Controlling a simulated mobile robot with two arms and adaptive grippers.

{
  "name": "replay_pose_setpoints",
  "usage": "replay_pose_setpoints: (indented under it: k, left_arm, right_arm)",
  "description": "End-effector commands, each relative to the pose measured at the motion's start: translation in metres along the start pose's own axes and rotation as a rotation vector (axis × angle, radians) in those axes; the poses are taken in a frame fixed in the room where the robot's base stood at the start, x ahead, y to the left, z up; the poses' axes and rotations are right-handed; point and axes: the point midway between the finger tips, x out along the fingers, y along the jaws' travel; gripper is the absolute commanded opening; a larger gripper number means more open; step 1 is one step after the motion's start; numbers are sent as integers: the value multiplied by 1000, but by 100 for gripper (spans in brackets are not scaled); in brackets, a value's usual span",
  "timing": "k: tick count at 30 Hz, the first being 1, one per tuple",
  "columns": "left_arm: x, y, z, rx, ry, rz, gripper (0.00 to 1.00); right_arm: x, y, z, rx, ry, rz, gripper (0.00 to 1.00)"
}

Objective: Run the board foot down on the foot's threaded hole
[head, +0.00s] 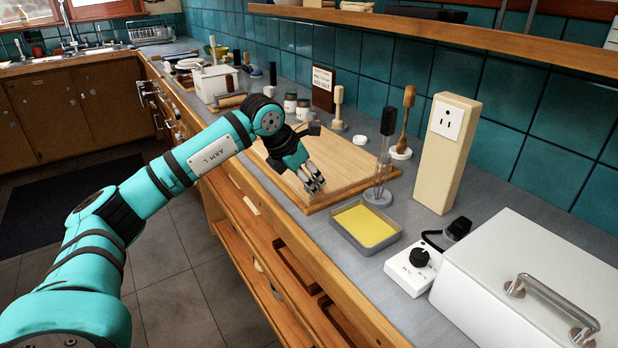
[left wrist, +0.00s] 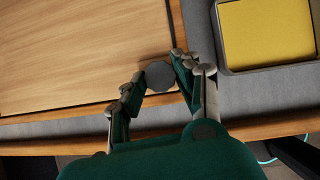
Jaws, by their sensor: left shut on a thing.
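The wooden board (head: 350,163) lies flat on the grey counter, and it also fills the upper left of the left wrist view (left wrist: 70,45). My left gripper (head: 314,186) is over the board's near right corner, pointing down. In the left wrist view its fingers (left wrist: 153,87) are shut on a small grey, round, faceted board foot (left wrist: 160,75). The foot is over the board's corner region. I cannot tell whether it touches the board. The foot's threaded hole is not visible; the foot and fingers cover that spot. My right gripper is not in view.
A grey tray with a yellow pad (head: 365,229) sits close to the right of the board. A whisk in a holder (head: 380,165), an outlet post (head: 447,150) and a white box (head: 535,280) stand further right. Jars and a sign line the back. The counter's front edge is close.

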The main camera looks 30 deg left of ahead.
Motion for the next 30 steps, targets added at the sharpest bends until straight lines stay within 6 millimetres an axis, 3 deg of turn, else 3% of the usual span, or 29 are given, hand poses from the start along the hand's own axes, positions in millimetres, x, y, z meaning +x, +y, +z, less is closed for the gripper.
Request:
replay_pose_setpoints:
  k: [6,16,24,30]
  left_arm:
    - [6,-1,-6,127,21,-79,0]
    - [5,0,-6,155,23,-94,0]
    - [4,2,-4,410,28,-249,0]
    - [7,2,-6,493,30,-293,0]
  right_arm:
    - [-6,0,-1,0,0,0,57]
    - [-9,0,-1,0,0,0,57]
    - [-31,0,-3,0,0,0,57]
    - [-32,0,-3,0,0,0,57]
